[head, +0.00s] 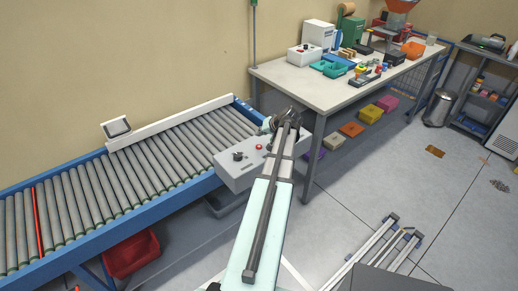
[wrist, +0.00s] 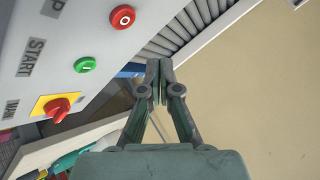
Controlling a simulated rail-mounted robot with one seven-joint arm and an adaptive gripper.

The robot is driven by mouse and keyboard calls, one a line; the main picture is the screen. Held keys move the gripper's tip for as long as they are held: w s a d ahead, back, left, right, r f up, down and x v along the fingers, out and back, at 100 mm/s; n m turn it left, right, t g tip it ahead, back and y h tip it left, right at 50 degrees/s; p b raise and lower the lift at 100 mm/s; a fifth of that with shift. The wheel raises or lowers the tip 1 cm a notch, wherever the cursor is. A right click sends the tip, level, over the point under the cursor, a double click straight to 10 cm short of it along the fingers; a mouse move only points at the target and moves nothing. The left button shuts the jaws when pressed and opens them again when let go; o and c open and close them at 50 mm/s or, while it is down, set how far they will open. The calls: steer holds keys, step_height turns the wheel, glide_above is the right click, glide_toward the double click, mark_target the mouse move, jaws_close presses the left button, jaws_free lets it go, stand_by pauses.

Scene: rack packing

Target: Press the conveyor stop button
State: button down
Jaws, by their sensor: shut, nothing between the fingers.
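In the wrist view, a light grey control panel (wrist: 100,50) fills the upper left. It carries a round red button (wrist: 123,16) marked "O", with a partly cut-off label ending in "P" beside it. Below it is a green button (wrist: 85,64) labelled START. A red rotary switch (wrist: 58,107) on a yellow plate is labelled MAIN. My gripper (wrist: 155,68) is shut and empty, to the right of the panel and lower than the red button in the picture, with no contact visible. In the head view, my gripper (head: 291,119) is beside a grey control box (head: 235,176) at the conveyor's end.
The roller conveyor (head: 85,195) runs left along the wall. A worktable (head: 310,90) behind my gripper holds a white box (head: 304,55), trays and several small items. A red bin (head: 131,254) sits under the conveyor.

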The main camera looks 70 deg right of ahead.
mark_target(260, 147)
steer(key=shift+f+b, duration=1.15)
steer(key=shift+f, duration=1)
steer(key=shift+f, duration=0.1)
steer(key=shift+f+b, duration=0.35)
steer(key=shift+b, duration=0.1)
steer(key=shift+f+b, duration=0.4)
steer(key=shift+r, duration=0.1)
stand_by(0.5)
steer(key=shift+r, duration=0.75)
steer(key=shift+r+p, duration=1.25)
steer(key=shift+r, duration=1.25)
